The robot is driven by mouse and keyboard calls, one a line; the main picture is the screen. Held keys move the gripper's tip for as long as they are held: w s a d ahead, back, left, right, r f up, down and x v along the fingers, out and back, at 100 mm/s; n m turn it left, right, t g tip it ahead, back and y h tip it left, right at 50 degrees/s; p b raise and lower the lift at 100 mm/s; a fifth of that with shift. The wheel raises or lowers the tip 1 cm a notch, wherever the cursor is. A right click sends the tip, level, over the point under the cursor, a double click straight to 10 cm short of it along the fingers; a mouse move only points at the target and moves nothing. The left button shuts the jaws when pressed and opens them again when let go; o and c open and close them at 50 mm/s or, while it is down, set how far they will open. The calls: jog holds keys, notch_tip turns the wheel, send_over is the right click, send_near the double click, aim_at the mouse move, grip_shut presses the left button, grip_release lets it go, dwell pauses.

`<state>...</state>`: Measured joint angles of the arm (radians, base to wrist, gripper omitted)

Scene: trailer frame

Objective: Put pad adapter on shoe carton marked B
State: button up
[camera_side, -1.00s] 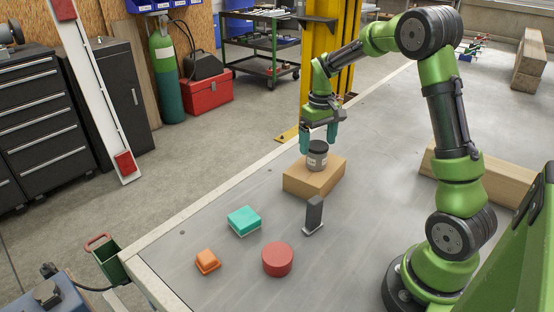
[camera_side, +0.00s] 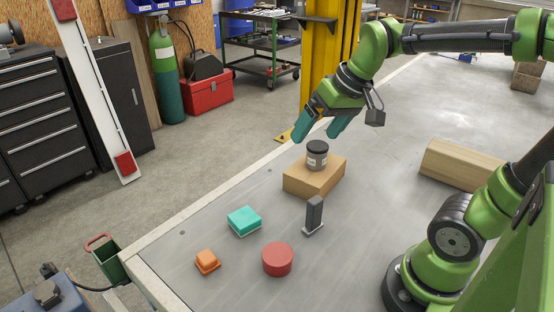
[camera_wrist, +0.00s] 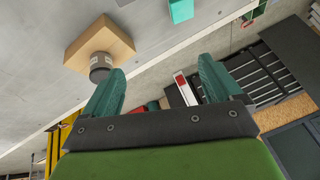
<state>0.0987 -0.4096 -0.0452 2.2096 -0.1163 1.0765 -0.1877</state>
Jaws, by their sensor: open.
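A dark grey cylinder with a black top and a pale label (camera_side: 317,160), which looks like the pad adapter, stands upright on a tan box (camera_side: 313,183). I take this box for the shoe carton; I cannot read a B on it. The cylinder (camera_wrist: 101,66) and box (camera_wrist: 116,40) also show at upper left in the wrist view. My gripper (camera_side: 314,136) is open and empty, tilted, just above and behind the cylinder in the side view. In the wrist view my gripper's fingers (camera_wrist: 162,65) are spread with nothing between them.
On the table stand a teal block (camera_side: 244,220), an orange block (camera_side: 207,261), a red cylinder (camera_side: 277,259) and a dark upright piece on a base (camera_side: 314,214). A wooden beam (camera_side: 461,166) lies to the right. The table's left edge runs close by the box.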

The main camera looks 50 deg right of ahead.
jog(key=s+a+f+t+y, duration=0.1)
jog(key=s+a+t, duration=0.1)
jog(key=s+a, duration=0.2)
jog(key=shift+s+a+f, duration=0.2)
jog(key=shift+s+a, duration=0.2)
jog(key=shift+s, duration=0.5)
